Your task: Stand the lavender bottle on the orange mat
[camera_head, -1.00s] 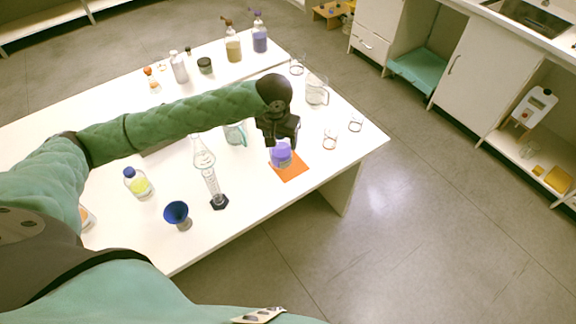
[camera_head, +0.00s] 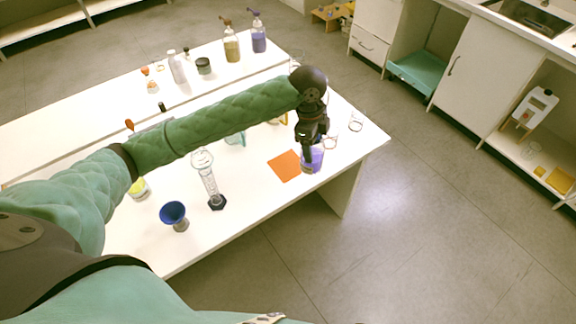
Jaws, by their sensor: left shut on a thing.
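The orange mat (camera_head: 284,166) lies bare near the table's front right edge. My left gripper (camera_head: 311,145) points down, just right of the mat, shut on a clear vessel with purple contents (camera_head: 313,162). The gripper covers the vessel's top. It looks upright; I cannot tell whether it touches the table. A pump bottle with purple contents (camera_head: 259,41) stands at the back of the table. I cannot tell which of these two is the lavender bottle. My right gripper is not in view.
A tall glass cylinder (camera_head: 209,185) and a blue funnel (camera_head: 174,212) stand left of the mat. A pump bottle with yellowish contents (camera_head: 231,48) stands at the back. A small glass piece (camera_head: 355,124) is near the table's right corner. My left arm hides the table's middle.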

